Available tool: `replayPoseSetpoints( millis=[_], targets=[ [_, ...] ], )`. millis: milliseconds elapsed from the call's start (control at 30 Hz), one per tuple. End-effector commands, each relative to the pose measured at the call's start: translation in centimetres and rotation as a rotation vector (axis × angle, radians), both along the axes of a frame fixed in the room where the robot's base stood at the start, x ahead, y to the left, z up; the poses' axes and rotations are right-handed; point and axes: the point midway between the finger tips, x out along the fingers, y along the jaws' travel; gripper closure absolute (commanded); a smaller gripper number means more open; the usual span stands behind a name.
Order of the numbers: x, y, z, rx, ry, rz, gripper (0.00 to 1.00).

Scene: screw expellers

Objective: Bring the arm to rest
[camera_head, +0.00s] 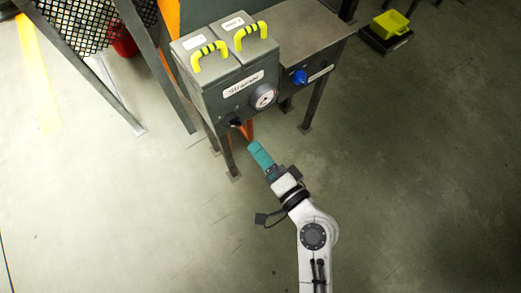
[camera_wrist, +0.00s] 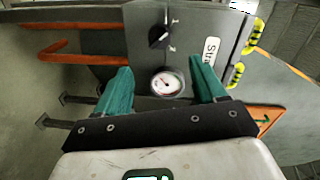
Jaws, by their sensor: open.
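My gripper (camera_head: 259,154) has teal fingers and points at the front of a grey machine box (camera_head: 228,92) from below in the head view. In the wrist view the two teal fingers of my gripper (camera_wrist: 162,88) stand wide apart with nothing between them. Behind the gap are a round white gauge (camera_wrist: 167,84) and a black knob (camera_wrist: 158,36) on the panel. I cannot tell how far the fingertips are from the panel.
Orange bars (camera_wrist: 85,55) stick out left of the panel. The box has yellow-black handles (camera_head: 251,35) on top and a blue knob (camera_head: 299,77) at its right. The floor (camera_head: 430,190) is clear around my arm.

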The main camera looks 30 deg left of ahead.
Motion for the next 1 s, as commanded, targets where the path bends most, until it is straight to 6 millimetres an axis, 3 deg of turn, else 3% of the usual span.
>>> replayPoseSetpoints(
  millis=[367, 467, 567, 767, 900, 1000],
  targets=[
    [0.0, 0.0, 0.0, 0.000, 0.000, 0.000, 0.30],
    [0.1, -1.1, -0.5, -0.050, -0.022, 0.004, 0.30],
    [0.2, -4.4, -1.8, -0.197, -0.072, 0.020, 0.30],
    [-1.1, -16.7, -6.1, -0.681, -0.088, 0.056, 0.30],
    [-3.7, -25.5, -7.6, -0.974, 0.010, 0.063, 0.30],
    [-5.9, -30.6, -7.8, -1.129, 0.101, 0.062, 0.30]
  ],
)
